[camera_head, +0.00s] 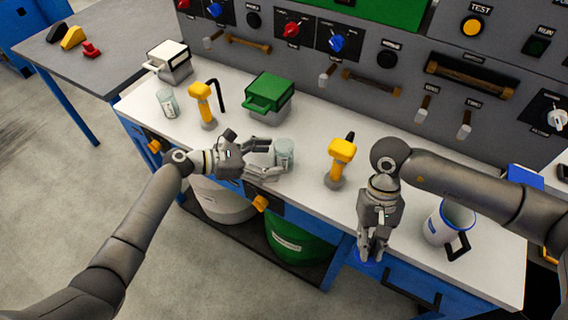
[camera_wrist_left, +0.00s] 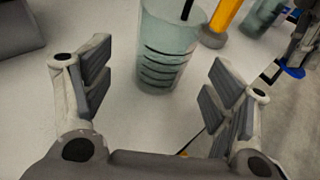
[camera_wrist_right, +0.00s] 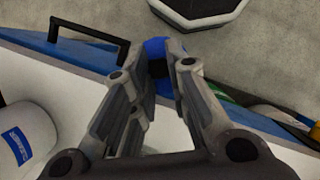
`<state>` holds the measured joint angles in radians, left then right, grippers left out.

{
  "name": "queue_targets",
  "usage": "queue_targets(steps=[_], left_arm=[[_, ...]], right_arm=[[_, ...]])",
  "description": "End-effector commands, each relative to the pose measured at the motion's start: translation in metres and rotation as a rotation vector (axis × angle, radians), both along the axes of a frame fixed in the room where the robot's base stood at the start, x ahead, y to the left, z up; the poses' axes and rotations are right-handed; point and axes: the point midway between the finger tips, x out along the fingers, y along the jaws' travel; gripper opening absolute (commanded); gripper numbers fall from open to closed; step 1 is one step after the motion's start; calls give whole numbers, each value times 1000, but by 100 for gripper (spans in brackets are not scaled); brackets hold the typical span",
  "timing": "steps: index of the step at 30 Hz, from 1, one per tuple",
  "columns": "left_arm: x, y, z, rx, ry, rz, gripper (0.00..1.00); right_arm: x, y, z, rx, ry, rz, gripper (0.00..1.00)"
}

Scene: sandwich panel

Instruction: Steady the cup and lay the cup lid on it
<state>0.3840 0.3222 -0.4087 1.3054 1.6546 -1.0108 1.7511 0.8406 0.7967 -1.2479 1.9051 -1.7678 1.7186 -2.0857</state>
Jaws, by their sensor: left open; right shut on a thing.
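The cup (camera_head: 286,151) is translucent greenish with dark level marks and stands upright on the white bench. It also shows in the left wrist view (camera_wrist_left: 165,50). My left gripper (camera_head: 272,158) is open, its fingers pointing at the cup with the cup just ahead of the gap and apart from both fingers. My right gripper (camera_head: 374,250) points down and is shut on a small blue round lid (camera_head: 362,258), held around the bench's front edge. The lid also shows in the right wrist view (camera_wrist_right: 156,48), partly hidden by the fingers.
A yellow-topped tool (camera_head: 341,152) stands between the cup and my right arm. A white mug (camera_head: 438,228) with a dark handle is right of my right gripper. A second yellow-topped tool (camera_head: 201,92), another glass (camera_head: 167,103) and a green box (camera_head: 270,92) stand behind and left.

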Motion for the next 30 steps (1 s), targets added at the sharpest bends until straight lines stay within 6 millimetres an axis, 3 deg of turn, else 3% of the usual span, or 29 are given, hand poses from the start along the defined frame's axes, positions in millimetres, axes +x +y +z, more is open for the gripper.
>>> queue_targets(steps=[7, 20, 29, 30], left_arm=[[7, -24, -7, -1, 1, -1, 78], [9, -30, -9, 1, 1, -1, 78], [9, -30, -9, 1, 1, -1, 41], [9, -30, -9, 1, 1, -1, 40]], right_arm=[[0, 0, -1, 0, -1, 0, 0], [0, 0, -1, 0, -1, 0, 0], [0, 0, -1, 0, -1, 0, 0], [0, 0, -1, 0, -1, 0, 0]])
